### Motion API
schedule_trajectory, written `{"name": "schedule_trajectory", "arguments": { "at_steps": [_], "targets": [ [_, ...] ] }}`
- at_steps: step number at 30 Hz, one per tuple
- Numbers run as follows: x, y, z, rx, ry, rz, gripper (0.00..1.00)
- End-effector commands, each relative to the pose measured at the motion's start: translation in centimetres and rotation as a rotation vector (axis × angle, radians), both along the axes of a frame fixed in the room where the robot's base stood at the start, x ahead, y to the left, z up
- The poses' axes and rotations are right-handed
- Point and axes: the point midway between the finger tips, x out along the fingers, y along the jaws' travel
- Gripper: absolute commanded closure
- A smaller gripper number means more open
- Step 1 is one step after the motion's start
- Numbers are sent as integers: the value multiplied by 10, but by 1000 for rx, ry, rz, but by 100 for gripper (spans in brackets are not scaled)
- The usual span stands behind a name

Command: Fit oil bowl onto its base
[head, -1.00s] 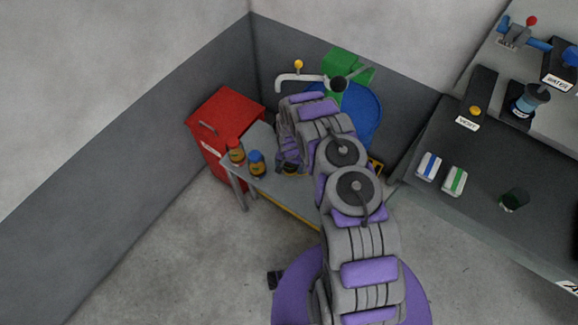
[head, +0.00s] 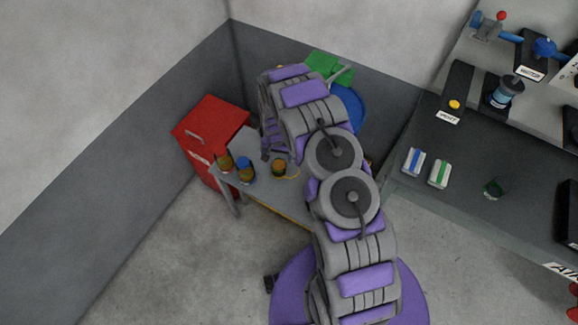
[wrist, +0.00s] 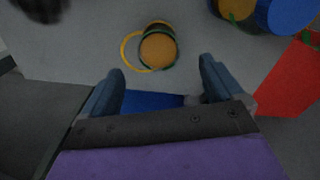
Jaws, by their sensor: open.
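A short round piece with an orange top, a green rim and dark sides (wrist: 158,48) stands on the small grey table; it also shows in the head view (head: 279,167). A thin yellow ring lies against it on the left in the wrist view (wrist: 127,48). I cannot tell if this piece is the oil bowl. My gripper (wrist: 161,76) is open and empty, with the piece beyond its fingertips and apart from them. A small dark green cup (head: 494,187) stands on the right bench. No base can be picked out with certainty.
On the table (head: 258,185) stand an amber bottle (head: 225,161) and a blue-capped bottle (head: 245,170), left of the piece. A red cabinet (head: 212,130) adjoins the table. A blue drum (head: 349,110) stands behind. The bench holds two small boxes (head: 426,167) and a blue filter unit (head: 504,92).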

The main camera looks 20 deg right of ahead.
Motion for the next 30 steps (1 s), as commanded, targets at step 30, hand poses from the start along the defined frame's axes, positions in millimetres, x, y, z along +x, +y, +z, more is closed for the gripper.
{"name": "schedule_trajectory", "arguments": {
  "at_steps": [30],
  "targets": [
    [-107,-27,283,-26,66,178,6]
  ]
}}
